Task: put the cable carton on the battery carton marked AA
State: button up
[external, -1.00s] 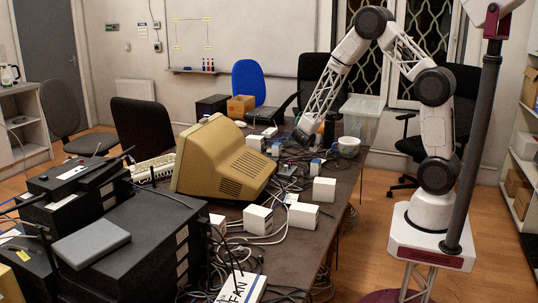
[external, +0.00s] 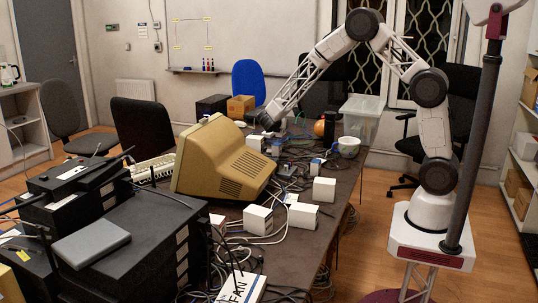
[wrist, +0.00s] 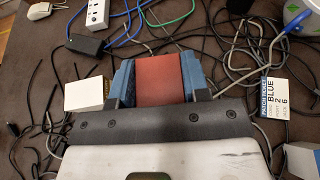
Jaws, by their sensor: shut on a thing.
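My gripper (wrist: 158,82) is shut on a carton with a reddish-brown face (wrist: 159,78), which sits between the blue fingers in the wrist view. No lettering on it can be read, so I cannot tell which carton it is. In the external view my gripper (external: 262,122) is over the far part of the table, by the monitor; the held carton is not clear there. Another white carton (wrist: 84,94) stands at left. I cannot read an AA mark on any carton.
The beige monitor (external: 222,160) stands left of the cartons. Several white cartons, one at the front (external: 257,219), are spread along the table among loose cables.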

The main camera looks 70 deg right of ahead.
jog(key=shift+w+a+r, duration=0.3)
jog(key=shift+w, duration=0.15)
jog(key=shift+w+a+r, duration=0.25)
jog(key=shift+w, duration=0.2)
send_over(255, 136)
jog(key=shift+s+a+f, duration=0.1)
jog(key=shift+a+f, duration=0.05)
jog(key=shift+f, duration=0.25)
jog(key=shift+s+a+f, duration=0.1)
jog(key=shift+f, duration=0.3)
jog(key=shift+f, duration=1.7)
jog(key=shift+f, duration=0.15)
